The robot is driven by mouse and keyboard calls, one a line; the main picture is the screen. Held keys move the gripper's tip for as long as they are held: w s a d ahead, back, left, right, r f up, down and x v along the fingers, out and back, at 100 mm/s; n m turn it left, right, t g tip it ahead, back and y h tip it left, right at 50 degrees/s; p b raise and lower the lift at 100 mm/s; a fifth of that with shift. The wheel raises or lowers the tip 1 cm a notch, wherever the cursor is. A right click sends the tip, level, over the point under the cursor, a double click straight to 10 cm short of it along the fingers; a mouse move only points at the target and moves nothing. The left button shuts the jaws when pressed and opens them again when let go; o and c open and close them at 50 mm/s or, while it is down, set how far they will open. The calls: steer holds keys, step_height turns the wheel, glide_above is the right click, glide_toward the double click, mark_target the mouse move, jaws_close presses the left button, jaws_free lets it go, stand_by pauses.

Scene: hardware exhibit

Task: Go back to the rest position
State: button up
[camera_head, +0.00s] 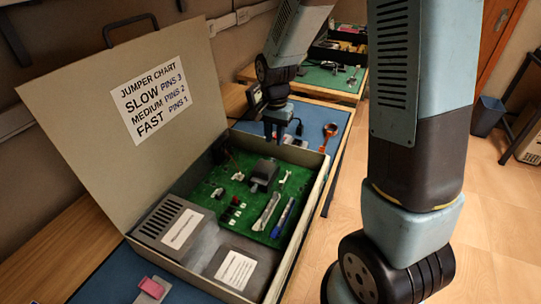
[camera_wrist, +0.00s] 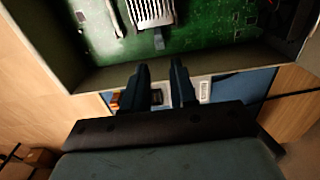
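My gripper (camera_head: 275,132) hangs over the far right edge of the open beige case (camera_head: 303,158) in the head view. In the wrist view my gripper (camera_wrist: 160,72) shows two dark fingers apart, with nothing seen held between them. The case's near wall runs just beyond the fingertips there. My arm is raised and bent across the right of the head view. No marker for a rest position shows.
The case's upright lid (camera_head: 110,110) carries a jumper chart (camera_head: 152,103). A green board (camera_head: 222,200) inside holds a dark block (camera_head: 263,175), a blue pen (camera_head: 283,218) and small parts. An orange-handled tool (camera_head: 328,136) lies behind.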

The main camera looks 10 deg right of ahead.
steer(key=s+d+r+n+t, duration=0.1)
steer(key=s+d+r+n, duration=0.2)
steer(key=r, duration=0.4)
steer(key=s+d+r+t, duration=0.2)
steer(key=s+d+r, duration=0.15)
steer(key=r, duration=0.45)
steer(key=s+d+r+n+t, duration=0.1)
steer(key=s+d+r+n, duration=0.1)
steer(key=s+r, duration=0.2)
steer(key=s+d+r+n+t, duration=0.1)
steer(key=s+r, duration=0.3)
steer(key=s, duration=0.6)
steer(key=shift+s+d+r+n+t, duration=0.3)
steer(key=shift+d+r+n, duration=0.1)
steer(key=shift+d, duration=0.5)
